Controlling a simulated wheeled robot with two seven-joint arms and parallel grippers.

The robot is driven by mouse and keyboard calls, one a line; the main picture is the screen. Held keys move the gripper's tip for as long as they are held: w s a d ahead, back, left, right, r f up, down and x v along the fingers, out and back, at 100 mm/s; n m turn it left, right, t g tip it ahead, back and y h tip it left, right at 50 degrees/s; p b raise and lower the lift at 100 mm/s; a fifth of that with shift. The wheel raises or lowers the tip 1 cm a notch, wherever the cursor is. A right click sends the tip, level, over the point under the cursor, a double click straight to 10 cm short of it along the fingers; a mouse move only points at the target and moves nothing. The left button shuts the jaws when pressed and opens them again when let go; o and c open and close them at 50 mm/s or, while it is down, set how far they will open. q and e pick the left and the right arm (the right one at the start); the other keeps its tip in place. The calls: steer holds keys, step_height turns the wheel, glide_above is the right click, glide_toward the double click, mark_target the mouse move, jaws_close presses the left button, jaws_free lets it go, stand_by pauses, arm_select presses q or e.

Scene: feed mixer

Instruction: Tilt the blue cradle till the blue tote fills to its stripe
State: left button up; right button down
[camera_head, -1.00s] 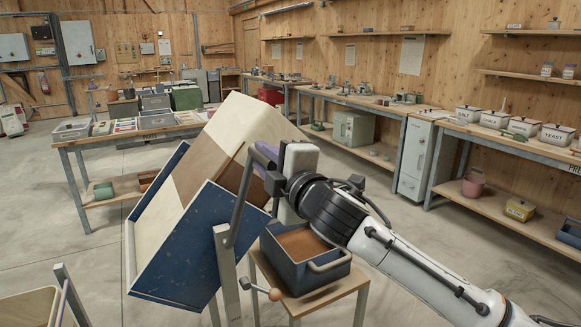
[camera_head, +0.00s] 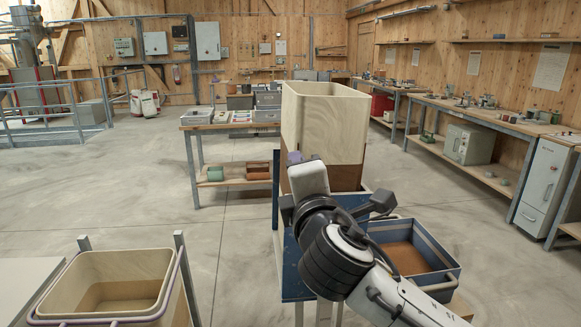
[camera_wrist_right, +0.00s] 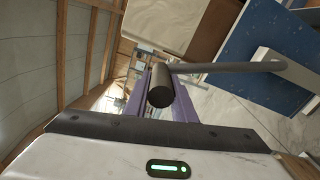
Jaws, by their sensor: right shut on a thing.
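The blue cradle (camera_head: 290,265) stands in the middle of the head view, partly hidden by my right arm. It holds a cream bin (camera_head: 322,130) with a brown lower part, now upright. The blue tote (camera_head: 437,247) stands right of the cradle with a flat brown fill (camera_head: 405,257) below its rim. My right gripper (camera_head: 293,158) is at the cradle's side. In the right wrist view its purple jaws are at the bar handle with a dark round grip (camera_wrist_right: 160,88), shut on it. My left gripper is not in view.
Another cream bin (camera_head: 118,268) with a purple rim and brown contents stands at the front left. A table with trays (camera_head: 235,127) stands behind the cradle. A long workbench (camera_head: 490,118) runs along the right. Open floor lies at the left and middle.

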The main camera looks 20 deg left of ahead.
steer(key=shift+s+a+f, duration=0.3)
steer(key=shift+a, duration=0.2)
steer(key=c, duration=1.5)
jaws_free()
steer(key=shift+d, duration=0.15)
steer(key=b+v, duration=0.1)
steer(key=v, duration=0.9)
steer(key=shift+s+f+b, duration=0.1)
steer(key=shift+b, duration=0.3)
